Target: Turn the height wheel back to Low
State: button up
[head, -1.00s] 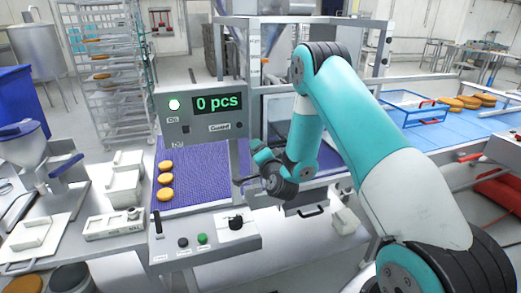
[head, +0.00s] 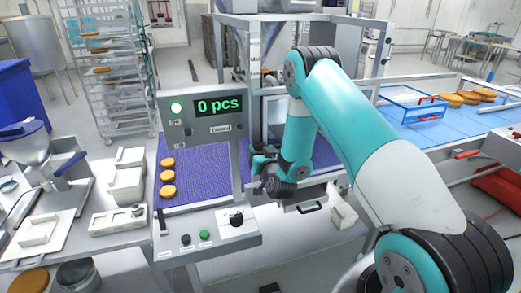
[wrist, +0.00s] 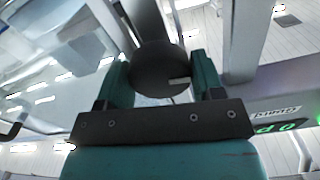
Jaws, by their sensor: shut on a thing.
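The height wheel (wrist: 162,68) is a dark round disc with a small pale mark near its lower right, seen in the wrist view. My gripper (wrist: 160,80) is shut on it, with one teal finger at each side of the disc. In the head view my gripper (head: 259,163) is at the machine frame, right of the display post, and it hides the wheel there. No height scale or Low mark can be read in either view.
A grey display box (head: 203,114) reading "0 pcs" stands just left of my gripper. Below is a control panel (head: 212,238) with a black knob and buttons. Round patties (head: 168,176) lie on the purple belt (head: 205,165). A blue conveyor (head: 425,125) runs to the right.

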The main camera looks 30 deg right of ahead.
jog(key=shift+f+n, duration=0.1)
jog(key=shift+n, duration=0.8)
jog(key=o, duration=0.9)
